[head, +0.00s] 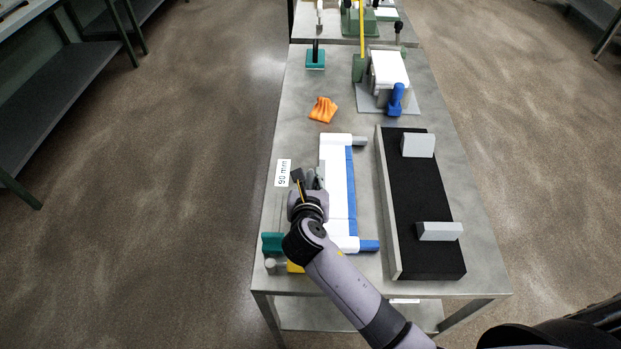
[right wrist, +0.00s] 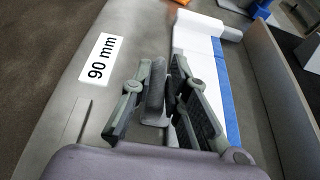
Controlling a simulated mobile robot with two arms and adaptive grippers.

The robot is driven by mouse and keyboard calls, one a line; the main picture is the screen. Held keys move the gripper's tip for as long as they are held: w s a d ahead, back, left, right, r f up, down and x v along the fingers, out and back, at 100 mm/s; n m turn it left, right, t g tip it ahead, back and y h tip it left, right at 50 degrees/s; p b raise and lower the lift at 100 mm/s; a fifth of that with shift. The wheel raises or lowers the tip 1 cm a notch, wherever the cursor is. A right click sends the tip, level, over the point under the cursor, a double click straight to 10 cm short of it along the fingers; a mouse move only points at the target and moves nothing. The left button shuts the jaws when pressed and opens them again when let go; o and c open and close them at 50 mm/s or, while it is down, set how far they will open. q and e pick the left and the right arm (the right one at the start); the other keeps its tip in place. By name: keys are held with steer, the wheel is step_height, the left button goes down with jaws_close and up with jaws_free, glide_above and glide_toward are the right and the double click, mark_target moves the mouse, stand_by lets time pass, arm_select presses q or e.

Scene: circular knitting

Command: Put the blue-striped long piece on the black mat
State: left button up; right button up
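The long white piece with a blue stripe (head: 338,190) lies lengthwise on the table, left of the black mat (head: 415,190). It also shows in the right wrist view (right wrist: 222,85). My right gripper (head: 306,180) is low at the left long side of the piece. In the right wrist view its fingers (right wrist: 160,75) stand on either side of a grey upright bar (right wrist: 155,92). Whether they press on it is not clear. The arm covers part of the near left end. My left gripper is not in view.
Two grey blocks (head: 418,145) (head: 439,231) rest on the mat, and a pale rail (head: 388,205) edges its left side. A "90 mm" label (head: 283,173) lies at left. An orange cloth (head: 323,109) and a blue-handled device (head: 389,75) are farther back.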

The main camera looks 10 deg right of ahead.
steer(key=o, duration=0.4)
